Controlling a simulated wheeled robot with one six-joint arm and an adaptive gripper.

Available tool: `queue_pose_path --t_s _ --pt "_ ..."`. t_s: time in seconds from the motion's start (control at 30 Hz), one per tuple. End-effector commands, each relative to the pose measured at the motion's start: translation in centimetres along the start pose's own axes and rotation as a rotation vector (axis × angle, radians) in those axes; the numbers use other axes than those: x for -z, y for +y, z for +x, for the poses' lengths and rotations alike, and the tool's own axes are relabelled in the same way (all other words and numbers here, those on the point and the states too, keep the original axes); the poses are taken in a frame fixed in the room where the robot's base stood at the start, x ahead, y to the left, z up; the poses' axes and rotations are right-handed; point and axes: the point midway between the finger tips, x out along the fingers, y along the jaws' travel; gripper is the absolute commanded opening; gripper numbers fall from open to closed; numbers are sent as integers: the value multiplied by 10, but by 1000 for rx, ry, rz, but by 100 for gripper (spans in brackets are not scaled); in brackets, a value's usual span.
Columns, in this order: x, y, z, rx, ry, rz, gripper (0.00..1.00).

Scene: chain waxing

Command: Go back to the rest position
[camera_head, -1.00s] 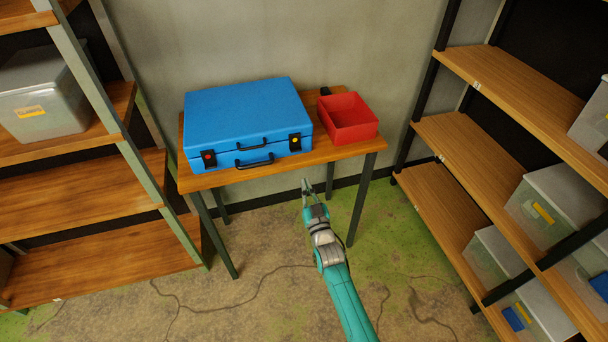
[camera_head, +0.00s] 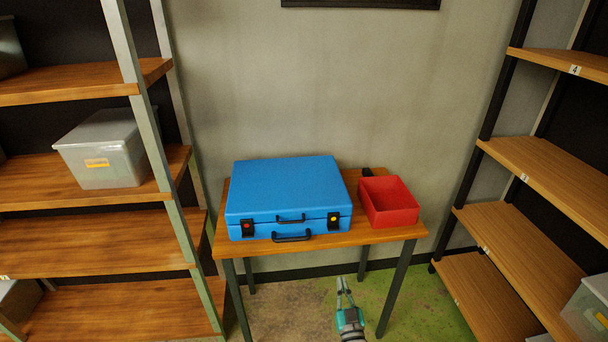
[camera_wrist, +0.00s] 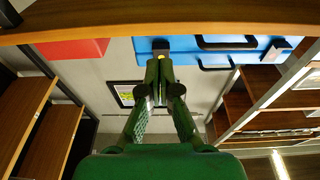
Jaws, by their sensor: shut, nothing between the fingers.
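My gripper (camera_head: 341,284) is at the bottom of the head view, in front of the table (camera_head: 340,238) and below its top edge. Its fingers are together with nothing between them; they also show in the wrist view (camera_wrist: 158,62). A closed blue case (camera_head: 288,186) with a black handle and two dark latches lies on the table. It shows partly in the wrist view (camera_wrist: 215,47). A red open bin (camera_head: 391,205) stands right of the case. My gripper touches neither of them.
A wooden shelf unit (camera_head: 100,235) on the left holds a grey lidded box (camera_head: 107,150). Another shelf unit (camera_head: 545,170) stands on the right, with a clear box (camera_head: 590,310) low down. A small dark object (camera_head: 367,172) lies behind the bin. Floor shows under the table.

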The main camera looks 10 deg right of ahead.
Motion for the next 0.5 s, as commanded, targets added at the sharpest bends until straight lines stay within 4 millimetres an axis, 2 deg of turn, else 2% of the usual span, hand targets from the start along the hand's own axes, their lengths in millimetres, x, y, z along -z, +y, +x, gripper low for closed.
queue_pose_path --t_s 0.07,0.17,0.33,0.5 --pt "-2 0 -6 0 -6 0 0" --pt "-6 1 -28 1 -22 0 0" --pt "-12 2 -96 4 -70 -1 0" --pt "-8 3 -167 7 -123 0 0"
